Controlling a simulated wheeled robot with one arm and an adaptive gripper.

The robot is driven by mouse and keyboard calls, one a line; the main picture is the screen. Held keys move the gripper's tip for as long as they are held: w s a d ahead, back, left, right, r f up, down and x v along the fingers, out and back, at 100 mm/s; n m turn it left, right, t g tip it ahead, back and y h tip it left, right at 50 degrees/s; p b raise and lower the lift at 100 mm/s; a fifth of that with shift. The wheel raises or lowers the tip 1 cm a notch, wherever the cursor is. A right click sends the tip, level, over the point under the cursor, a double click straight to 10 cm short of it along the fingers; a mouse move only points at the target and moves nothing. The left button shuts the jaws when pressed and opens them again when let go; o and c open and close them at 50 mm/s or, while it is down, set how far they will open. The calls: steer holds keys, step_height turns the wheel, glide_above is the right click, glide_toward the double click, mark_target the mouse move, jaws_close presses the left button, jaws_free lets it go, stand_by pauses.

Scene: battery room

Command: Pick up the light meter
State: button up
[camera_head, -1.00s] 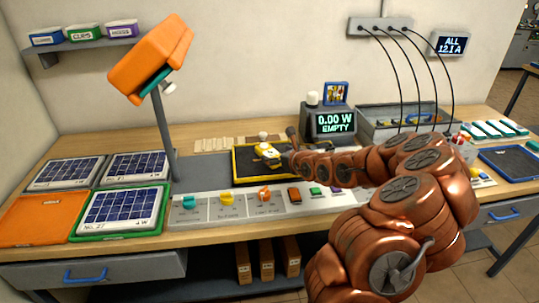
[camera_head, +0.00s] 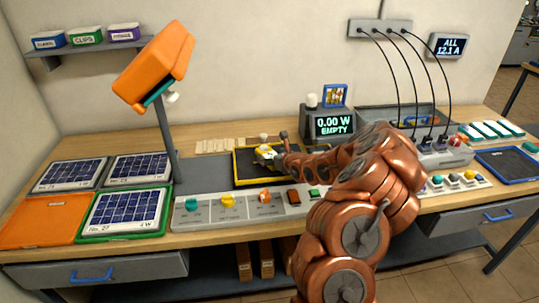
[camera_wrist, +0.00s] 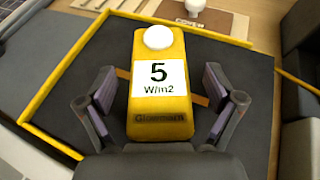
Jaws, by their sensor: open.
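The light meter (camera_wrist: 160,112) is a yellow block with a white dome at its far end and a white label reading 5 W/m2. In the wrist view it lies on a dark mat (camera_wrist: 80,68) with a yellow rim, between the two open fingers of my gripper (camera_wrist: 165,95). A gap shows on both sides, so the fingers do not touch it. In the head view the light meter (camera_head: 266,151) is small and partly hidden by my gripper (camera_head: 276,157), on the yellow-rimmed mat (camera_head: 245,172) at the bench's middle.
An orange lamp (camera_head: 153,65) on a post stands left of the mat. A row of coloured knobs (camera_head: 228,201) runs along the front. A display box reading 0.00 W EMPTY (camera_head: 331,125) stands behind right. Solar panels (camera_head: 125,209) lie at left.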

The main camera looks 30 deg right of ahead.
steer(key=shift+x, duration=0.95)
steer(key=shift+c, duration=0.2)
steer(key=shift+s, duration=0.1)
steer(key=c, duration=1.4)
steer(key=shift+c, duration=0.2)
